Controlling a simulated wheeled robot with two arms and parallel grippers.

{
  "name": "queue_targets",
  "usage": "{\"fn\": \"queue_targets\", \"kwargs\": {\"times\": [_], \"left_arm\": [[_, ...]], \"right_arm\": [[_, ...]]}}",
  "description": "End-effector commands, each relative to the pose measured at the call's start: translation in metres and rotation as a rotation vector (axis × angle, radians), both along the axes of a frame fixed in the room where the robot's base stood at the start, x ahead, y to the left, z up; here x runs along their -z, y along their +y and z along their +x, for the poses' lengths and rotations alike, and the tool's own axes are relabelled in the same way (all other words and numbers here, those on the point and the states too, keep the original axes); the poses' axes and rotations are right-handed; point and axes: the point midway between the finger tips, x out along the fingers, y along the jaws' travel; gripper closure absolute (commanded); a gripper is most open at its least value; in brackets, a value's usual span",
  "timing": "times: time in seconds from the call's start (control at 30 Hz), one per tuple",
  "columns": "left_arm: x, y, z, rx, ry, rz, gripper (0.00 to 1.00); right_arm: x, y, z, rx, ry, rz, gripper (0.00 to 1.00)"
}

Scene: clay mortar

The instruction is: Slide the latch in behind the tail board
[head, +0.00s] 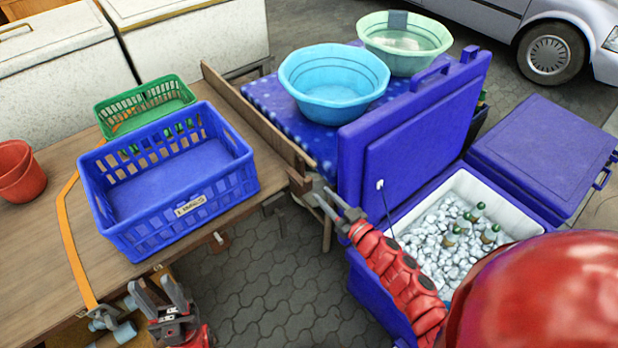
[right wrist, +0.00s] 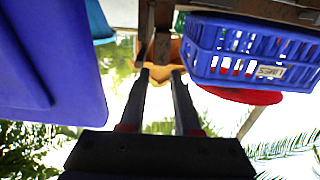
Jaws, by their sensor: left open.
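The tail board (head: 262,122) is a long wooden plank standing upright along the table's right edge. A small brown wooden piece, apparently the latch (head: 300,183), is at its near end. My right gripper (head: 322,196) reaches in to this end from the right, its tips at or against the piece. In the right wrist view its two fingers (right wrist: 160,73) stand apart, with brown wood (right wrist: 162,48) just beyond or between the tips; I cannot tell if they clamp it. My left gripper (head: 158,298) is open and empty near the table's front edge.
A blue crate (head: 240,187) and a green basket (head: 143,108) stand on the wooden table (head: 45,245), with red pots (head: 18,172) at left. An open blue cooler (head: 375,285), its lid (head: 400,145) raised, is close beside my right arm. Two basins (head: 334,84) stand behind.

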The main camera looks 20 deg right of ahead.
Motion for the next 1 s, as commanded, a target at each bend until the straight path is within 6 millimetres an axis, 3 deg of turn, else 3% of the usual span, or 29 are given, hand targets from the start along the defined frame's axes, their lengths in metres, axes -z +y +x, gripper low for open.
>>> {"fn": "queue_targets", "kwargs": {"times": [0.1,0.3,0.5,0.8,1.0], "left_arm": [[-0.006,0.0,0.0,0.0,0.0,0.0,0.55],[-0.01,0.0,0.0,0.0,0.0,0.0,0.55],[-0.012,0.0,0.0,0.0,0.0,0.0,0.55],[-0.012,0.0,0.0,0.0,0.0,0.0,0.55],[-0.012,0.0,0.0,0.0,0.0,0.0,0.55]], "right_arm": [[-0.003,0.01,0.028,0.0,-0.002,0.004,0.68],[-0.002,0.021,0.06,0.002,-0.002,0.003,0.68],[0.0,0.027,0.073,0.0,0.0,0.001,0.68],[0.0,0.027,0.075,0.0,0.0,0.001,0.68],[0.0,0.027,0.074,0.0,0.0,0.001,1.0]]}}
